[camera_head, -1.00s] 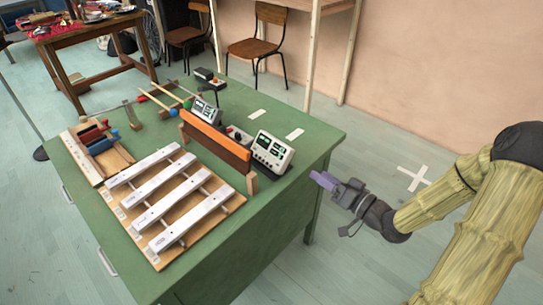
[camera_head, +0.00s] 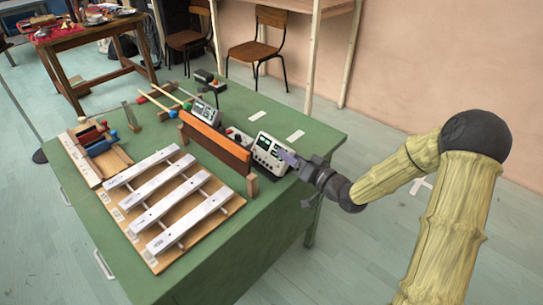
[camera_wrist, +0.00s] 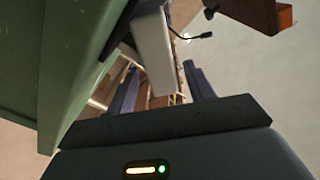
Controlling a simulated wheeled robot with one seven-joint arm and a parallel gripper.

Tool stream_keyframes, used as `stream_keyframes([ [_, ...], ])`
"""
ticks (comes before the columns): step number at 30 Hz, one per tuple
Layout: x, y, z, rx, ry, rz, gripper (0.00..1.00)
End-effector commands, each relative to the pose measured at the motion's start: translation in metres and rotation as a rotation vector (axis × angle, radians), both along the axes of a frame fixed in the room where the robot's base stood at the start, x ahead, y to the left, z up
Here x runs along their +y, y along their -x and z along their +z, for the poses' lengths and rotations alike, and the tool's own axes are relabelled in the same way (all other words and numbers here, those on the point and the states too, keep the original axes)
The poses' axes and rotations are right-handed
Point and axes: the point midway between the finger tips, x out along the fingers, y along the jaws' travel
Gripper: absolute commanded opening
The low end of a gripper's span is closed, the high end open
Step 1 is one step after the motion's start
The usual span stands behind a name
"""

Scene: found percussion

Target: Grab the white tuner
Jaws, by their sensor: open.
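The white tuner (camera_head: 268,150), a boxy device with a dark screen and knobs, stands tilted on the green table (camera_head: 240,250), near its right edge.
An orange-brown board (camera_head: 214,143) stands just left of the tuner, with a grey metered device (camera_head: 205,111) behind it. White metal bars on a wooden base (camera_head: 168,200) fill the table's front. Mallets (camera_head: 160,98) lie farther back. The floor at right is open.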

Motion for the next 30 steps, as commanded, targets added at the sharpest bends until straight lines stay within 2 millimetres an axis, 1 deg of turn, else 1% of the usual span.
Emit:
stream_keyframes([
  [5, 0.001, 0.0, 0.0, 0.0, 0.0, 0.001, 0.53],
  [8, 0.004, -0.002, 0.0, -0.001, 0.0, 0.004, 0.53],
  [11, 0.013, -0.008, 0.001, -0.002, 0.0, 0.007, 0.53],
  [15, 0.028, -0.023, 0.004, -0.002, 0.0, 0.005, 0.53],
  [19, 0.036, -0.033, 0.004, 0.0, 0.0, 0.001, 0.53],
  [30, 0.037, -0.035, 0.004, 0.0, 0.0, -0.002, 0.53],
])
